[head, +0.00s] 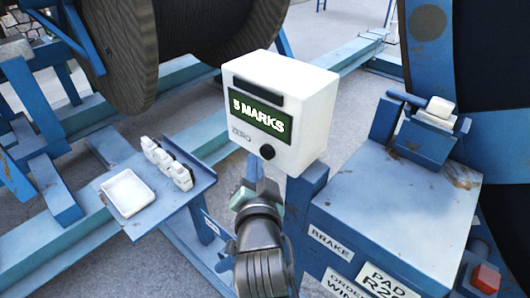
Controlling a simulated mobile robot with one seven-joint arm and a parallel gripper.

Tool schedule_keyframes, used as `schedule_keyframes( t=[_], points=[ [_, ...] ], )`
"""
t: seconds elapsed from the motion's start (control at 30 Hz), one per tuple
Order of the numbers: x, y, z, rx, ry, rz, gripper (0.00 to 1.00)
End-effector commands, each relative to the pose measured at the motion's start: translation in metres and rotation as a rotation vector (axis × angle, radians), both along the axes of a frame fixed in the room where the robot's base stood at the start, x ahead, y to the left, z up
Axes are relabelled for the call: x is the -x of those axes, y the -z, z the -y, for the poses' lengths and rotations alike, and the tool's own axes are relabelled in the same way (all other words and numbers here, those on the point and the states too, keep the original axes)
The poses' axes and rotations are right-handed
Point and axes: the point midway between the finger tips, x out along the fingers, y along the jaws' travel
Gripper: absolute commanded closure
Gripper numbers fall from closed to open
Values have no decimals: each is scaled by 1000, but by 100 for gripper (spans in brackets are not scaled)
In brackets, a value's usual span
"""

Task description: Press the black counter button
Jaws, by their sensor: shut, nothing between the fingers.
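The white counter box (302,88) stands on a blue post in the middle of the view. Its dark green display reads "5 MARKS". The black counter button (267,152) sits low on the front face, right of the word "ZERO". My gripper (256,170) is shut and empty, just below the button in the picture. The button's face shows. I cannot tell how much gap lies between my fingertips and the box. My arm comes up from the bottom of the view and hides part of the post.
Left, a blue shelf (188,187) holds a white tray (128,192) and several small white pieces (166,162). Right, a blue cabinet (400,215) carries labels and a red button (485,278). Large cable reels (95,45) stand behind.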

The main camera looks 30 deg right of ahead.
Motion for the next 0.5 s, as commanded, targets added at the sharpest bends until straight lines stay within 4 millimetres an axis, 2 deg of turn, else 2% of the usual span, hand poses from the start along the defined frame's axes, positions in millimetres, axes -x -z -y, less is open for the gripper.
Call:
schedule_keyframes(
  t=[0.5],
  points=[
    [-3,0,8,0,1,1,100]
  ],
)
